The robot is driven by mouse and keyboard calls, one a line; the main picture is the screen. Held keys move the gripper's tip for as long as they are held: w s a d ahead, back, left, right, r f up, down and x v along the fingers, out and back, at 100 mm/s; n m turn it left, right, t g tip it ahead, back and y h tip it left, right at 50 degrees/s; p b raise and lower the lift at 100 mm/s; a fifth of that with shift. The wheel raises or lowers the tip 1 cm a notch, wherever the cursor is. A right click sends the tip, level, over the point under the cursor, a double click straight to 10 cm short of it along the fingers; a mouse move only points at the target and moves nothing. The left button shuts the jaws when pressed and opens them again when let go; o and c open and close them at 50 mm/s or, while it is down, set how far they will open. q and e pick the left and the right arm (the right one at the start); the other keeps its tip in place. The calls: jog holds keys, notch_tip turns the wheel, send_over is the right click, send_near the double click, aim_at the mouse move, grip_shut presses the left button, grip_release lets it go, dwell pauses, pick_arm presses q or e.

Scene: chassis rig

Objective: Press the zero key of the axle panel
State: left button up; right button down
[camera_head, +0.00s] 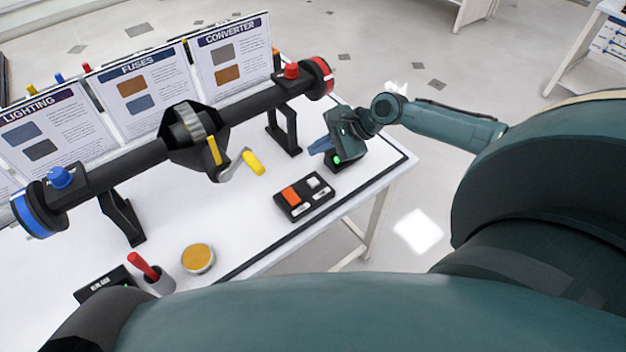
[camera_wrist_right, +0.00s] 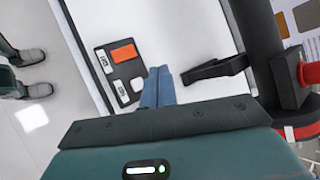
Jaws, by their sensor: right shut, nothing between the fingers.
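The axle panel (camera_head: 303,197) is a small black box lying on the white table near its front right edge. It carries an orange key (camera_head: 291,196), a smaller white key (camera_head: 313,182) and two white labels, too small to read, so I cannot tell which key is zero. The panel also shows in the right wrist view (camera_wrist_right: 119,72), with its orange key (camera_wrist_right: 124,53) and white key (camera_wrist_right: 137,84). My right gripper (camera_head: 318,147) is shut and empty, behind and above the panel, apart from it. In the wrist view its blue fingers (camera_wrist_right: 159,72) appear beside the panel.
A black axle (camera_head: 135,166) on stands (camera_head: 285,128) spans the table behind the panel, with a yellow-handled crank (camera_head: 254,163). A round orange-topped pot (camera_head: 198,257) and a red-handled item (camera_head: 143,266) stand at the front left. Signboards (camera_head: 151,85) stand behind.

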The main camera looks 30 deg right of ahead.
notch_tip(320, 180, down, 6)
jog(key=b, duration=0.3)
jog(key=shift+b, duration=0.3)
pick_arm(q)
jog(key=shift+w+d+f+t+h+b, duration=0.4)
jog(key=shift+d+f+b, duration=0.3)
jog(key=shift+b, duration=0.1)
pick_arm(e)
jog(key=shift+f, duration=1.35)
pick_arm(q)
jog(key=shift+r, duration=0.15)
pick_arm(e)
jog(key=shift+f, duration=0.4)
pick_arm(q)
jog(key=shift+f, duration=0.2)
pick_arm(e)
jog(key=shift+f, duration=0.5)
pick_arm(q)
jog(key=shift+r, duration=0.15)
pick_arm(e)
jog(key=shift+r, duration=0.15)
pick_arm(q)
jog(key=shift+r+p, duration=0.95)
pick_arm(e)
jog(key=shift+r, duration=0.75)
